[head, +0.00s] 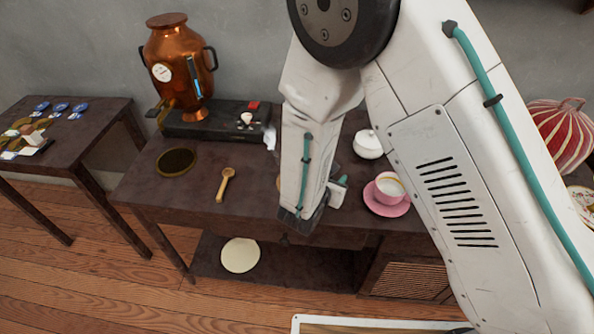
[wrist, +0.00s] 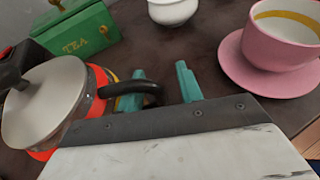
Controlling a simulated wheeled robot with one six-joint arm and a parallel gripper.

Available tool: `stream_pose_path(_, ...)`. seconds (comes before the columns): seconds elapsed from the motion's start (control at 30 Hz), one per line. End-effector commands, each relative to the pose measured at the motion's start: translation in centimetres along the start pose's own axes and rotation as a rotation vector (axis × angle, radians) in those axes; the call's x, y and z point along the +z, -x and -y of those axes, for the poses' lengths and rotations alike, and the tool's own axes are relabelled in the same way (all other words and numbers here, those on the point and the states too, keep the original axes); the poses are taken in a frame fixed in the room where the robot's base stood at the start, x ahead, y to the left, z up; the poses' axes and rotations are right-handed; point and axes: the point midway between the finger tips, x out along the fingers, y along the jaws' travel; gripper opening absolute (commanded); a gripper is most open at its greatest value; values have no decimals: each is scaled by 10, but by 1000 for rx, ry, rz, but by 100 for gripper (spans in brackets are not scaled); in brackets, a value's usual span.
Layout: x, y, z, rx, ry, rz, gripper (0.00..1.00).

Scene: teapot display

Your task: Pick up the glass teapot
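A teapot with a grey metal lid (wrist: 42,100), a black knob and a red-orange band stands at the left of the wrist view. Its black handle (wrist: 132,88) points right, toward my gripper (wrist: 162,72). In the head view my arm hides the teapot and most of the gripper; only a teal finger part (head: 343,180) shows.
A pink cup (head: 389,186) on a pink saucer (head: 386,208) stands right of the gripper. A white lidded bowl (head: 368,145) is behind. A green tea box (wrist: 78,42) is beyond the teapot. A wooden spoon (head: 226,184) and copper samovar (head: 178,65) are left. The dark table (head: 200,215) is clear around the spoon.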

Motion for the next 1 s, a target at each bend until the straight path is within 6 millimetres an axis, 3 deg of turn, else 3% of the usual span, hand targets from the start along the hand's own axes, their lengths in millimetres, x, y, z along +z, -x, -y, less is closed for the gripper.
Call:
stream_pose_path(0.07, 0, 0, 0, 0, 0, 0, 36)
stream_pose_path(0.2, 0, 1, 0, 1, 0, 0, 3)
stream_pose_path(0.23, 0, 1, 0, 1, 0, 0, 0)
stream_pose_path(1.0, 0, 1, -1, 2, 0, 0, 0)
